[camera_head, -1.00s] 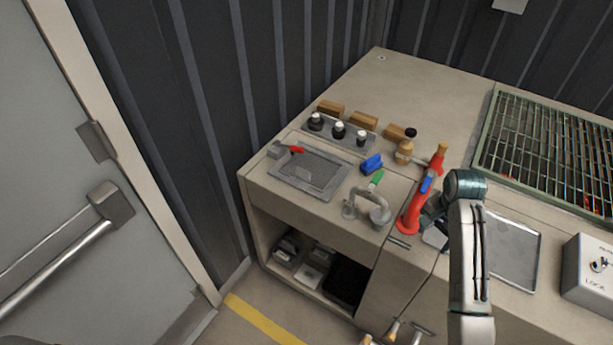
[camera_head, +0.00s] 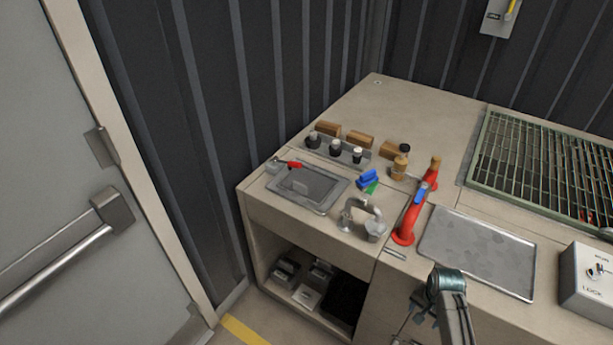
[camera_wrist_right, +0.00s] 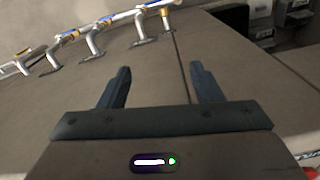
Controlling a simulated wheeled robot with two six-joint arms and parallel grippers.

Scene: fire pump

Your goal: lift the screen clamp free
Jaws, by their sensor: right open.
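A small grey clamp with a red handle (camera_head: 287,163), which looks like the screen clamp, sits at the back-left edge of a grey rectangular screen panel (camera_head: 312,187) on the bench. Its grip on the panel is too small to make out. My right gripper (camera_head: 420,306) is low in front of the bench, well to the right of the clamp and apart from it. In the right wrist view its two dark fingers (camera_wrist_right: 160,85) are spread with nothing between them. My left gripper is not in view.
Close right of the screen are a blue-and-green item (camera_head: 367,180), a grey bent pipe (camera_head: 362,208) and a red fitting with a blue part (camera_head: 410,222). A flat metal tray (camera_head: 478,250) lies right. Open shelving is below the screen.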

